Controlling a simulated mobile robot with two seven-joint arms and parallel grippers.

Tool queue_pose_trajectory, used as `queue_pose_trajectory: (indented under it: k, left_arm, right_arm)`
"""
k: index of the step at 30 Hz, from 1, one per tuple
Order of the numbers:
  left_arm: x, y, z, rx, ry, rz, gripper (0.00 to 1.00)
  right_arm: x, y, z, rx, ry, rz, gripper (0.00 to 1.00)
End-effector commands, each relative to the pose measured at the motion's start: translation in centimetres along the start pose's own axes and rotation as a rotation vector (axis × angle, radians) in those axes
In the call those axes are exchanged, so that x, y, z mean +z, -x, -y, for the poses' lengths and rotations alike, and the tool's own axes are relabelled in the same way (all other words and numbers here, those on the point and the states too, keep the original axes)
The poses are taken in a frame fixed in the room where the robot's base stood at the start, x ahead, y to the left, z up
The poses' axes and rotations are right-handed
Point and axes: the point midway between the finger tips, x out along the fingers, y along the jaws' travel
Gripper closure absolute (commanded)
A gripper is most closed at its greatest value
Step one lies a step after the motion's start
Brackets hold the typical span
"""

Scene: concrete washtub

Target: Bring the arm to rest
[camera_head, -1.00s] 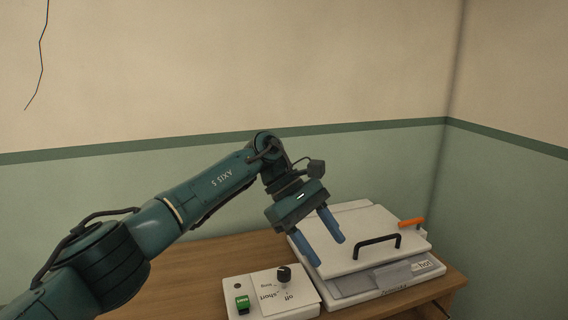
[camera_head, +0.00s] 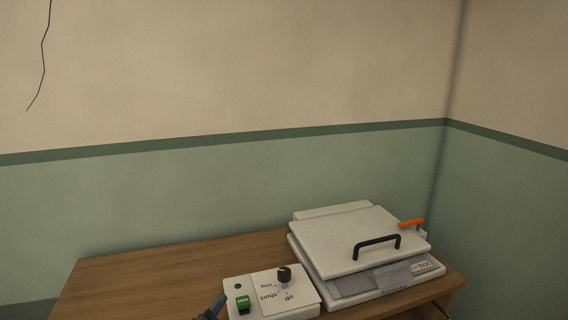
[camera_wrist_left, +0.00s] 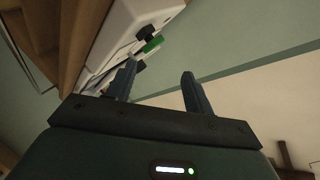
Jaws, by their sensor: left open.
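My left gripper (camera_wrist_left: 160,72) is open in the left wrist view, its two blue fingers apart with nothing between them. In the head view only a small dark blue tip of it shows at the bottom edge, beside the left front of the control box (camera_head: 268,301). The rest of the left arm is out of the head view. My right gripper is in neither view.
The control box has a green button (camera_head: 243,304) and a black knob (camera_head: 284,274). A white machine with a lid (camera_head: 340,236), black handle (camera_head: 377,242) and orange lever (camera_head: 411,224) stands right of it. The wooden table (camera_head: 150,275) is clear at left.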

Motion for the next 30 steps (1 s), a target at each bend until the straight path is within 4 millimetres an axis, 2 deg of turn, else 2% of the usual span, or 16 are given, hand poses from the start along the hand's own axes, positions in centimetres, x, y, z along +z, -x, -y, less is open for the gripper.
queue_pose_trajectory:
  k: [1, 3, 6, 12, 21, 22, 24, 30]
  left_arm:
    - [3.2, 2.1, -1.3, 0.062, 0.11, 0.107, 0.48]
    - [6.7, 5.0, -2.9, 0.138, 0.248, 0.249, 0.48]
    - [10.1, 8.8, -4.7, 0.215, 0.393, 0.408, 0.48]
    - [13.8, 15.1, -7.0, 0.313, 0.577, 0.64, 0.48]
    - [16.4, 23.4, -8.9, 0.406, 0.747, 0.917, 0.48]
    - [16.6, 23.7, -9.2, 0.409, 0.756, 0.925, 0.48]
    - [16.8, 22.3, -10.0, 0.398, 0.759, 0.863, 0.48]
    - [16.7, 20.0, -11.5, 0.371, 0.78, 0.711, 0.48]
  right_arm:
    - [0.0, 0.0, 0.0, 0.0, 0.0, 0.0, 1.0]
    - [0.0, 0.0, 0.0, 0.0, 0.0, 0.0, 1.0]
    - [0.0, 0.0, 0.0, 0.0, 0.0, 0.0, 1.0]
    - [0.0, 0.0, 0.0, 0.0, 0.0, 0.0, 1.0]
    - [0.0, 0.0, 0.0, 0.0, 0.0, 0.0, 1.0]
    - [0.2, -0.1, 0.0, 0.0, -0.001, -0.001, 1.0]
    - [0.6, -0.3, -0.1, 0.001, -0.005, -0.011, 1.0]
    - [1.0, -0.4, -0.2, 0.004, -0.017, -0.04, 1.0]
